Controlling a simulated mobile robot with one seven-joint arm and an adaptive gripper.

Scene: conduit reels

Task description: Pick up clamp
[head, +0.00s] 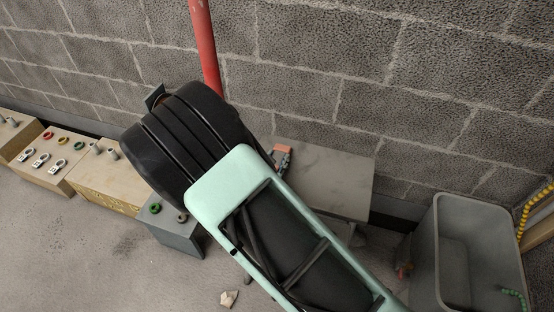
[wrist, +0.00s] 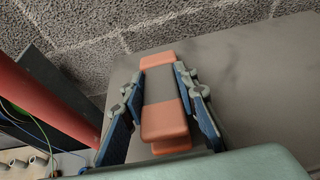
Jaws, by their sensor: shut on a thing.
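The clamp (wrist: 165,127), an orange block with a dark grey band across its middle, sits between the two blue-padded fingers of my gripper (wrist: 159,82) in the wrist view. The fingers are shut on its sides. Behind it is the grey top of a small table (wrist: 240,75). I cannot tell whether the clamp touches the table or is just above it. In the head view a small orange part of the clamp (head: 284,153) shows at the table's left end, and my arm hides most of the gripper.
A red pipe (head: 205,48) rises along the block wall, left of the table. Low boxes with rings and pegs, including a wooden one (head: 104,184), line the wall at left. A grey bin (head: 425,255) stands at right. The floor has a pale scrap (head: 229,298).

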